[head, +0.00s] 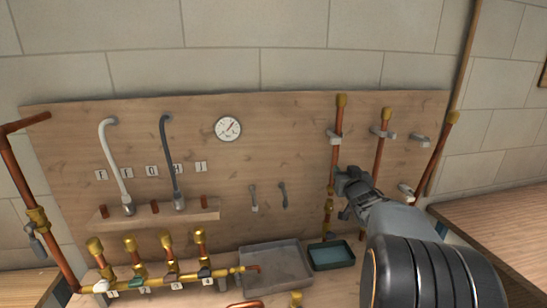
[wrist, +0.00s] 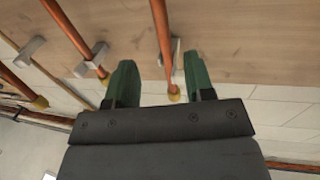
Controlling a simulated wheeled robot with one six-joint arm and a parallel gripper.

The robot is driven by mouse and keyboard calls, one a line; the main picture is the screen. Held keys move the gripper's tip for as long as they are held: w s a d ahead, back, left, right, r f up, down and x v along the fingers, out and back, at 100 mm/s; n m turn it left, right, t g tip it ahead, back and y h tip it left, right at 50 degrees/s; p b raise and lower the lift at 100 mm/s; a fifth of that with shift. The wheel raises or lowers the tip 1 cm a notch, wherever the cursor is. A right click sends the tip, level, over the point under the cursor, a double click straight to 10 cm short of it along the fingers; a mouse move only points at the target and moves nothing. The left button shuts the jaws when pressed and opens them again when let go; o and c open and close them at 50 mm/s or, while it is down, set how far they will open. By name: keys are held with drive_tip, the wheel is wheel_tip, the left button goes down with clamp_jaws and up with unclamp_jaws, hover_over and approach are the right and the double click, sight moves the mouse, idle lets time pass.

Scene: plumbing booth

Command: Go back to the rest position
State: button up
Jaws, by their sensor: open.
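My gripper (head: 350,194) is in front of the lower part of the leftmost of the upright copper pipes (head: 336,152) on the right of the wooden board. In the wrist view, my gripper (wrist: 160,70) shows two green fingers spread apart. The leftmost pipe's line is partly hidden by my gripper in the head view. In the wrist view a copper pipe (wrist: 163,40) with a yellow end appears in the gap between the fingers. I cannot tell how far behind the fingers it lies. No held object is visible.
More copper pipes (head: 380,150) and grey clips (head: 420,139) are right of my gripper. A teal tray (head: 331,265) and a grey tray (head: 303,281) lie below. A brass valve manifold (head: 170,284) is at lower left. A gauge (head: 228,129) hangs on the board (head: 275,160).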

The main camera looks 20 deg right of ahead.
drive_tip(key=s+a+f+m+g, duration=0.1)
drive_tip(key=s+f+g, duration=0.3)
drive_tip(key=f, duration=0.2)
drive_tip(key=s+a+f+g, duration=0.1)
drive_tip(key=s+f+g, duration=0.3)
drive_tip(key=f+g, duration=0.15)
drive_tip(key=s+a+n+g+y, duration=0.1)
drive_tip(key=s+a, duration=0.3)
drive_tip(key=a, duration=0.4)
drive_tip(key=s+a+f+n+g+y, duration=0.1)
drive_tip(key=s+a+n+y, duration=0.1)
drive_tip(key=s+a, duration=0.3)
drive_tip(key=s+a+f+n+g+y, duration=0.1)
drive_tip(key=s+a, duration=0.3)
drive_tip(key=a, duration=0.8)
drive_tip(key=shift+s+a+f+n+y, duration=0.15)
drive_tip(key=shift+s+f+n+y, duration=0.2)
drive_tip(key=shift+y, duration=0.55)
drive_tip(key=shift+r, duration=0.1)
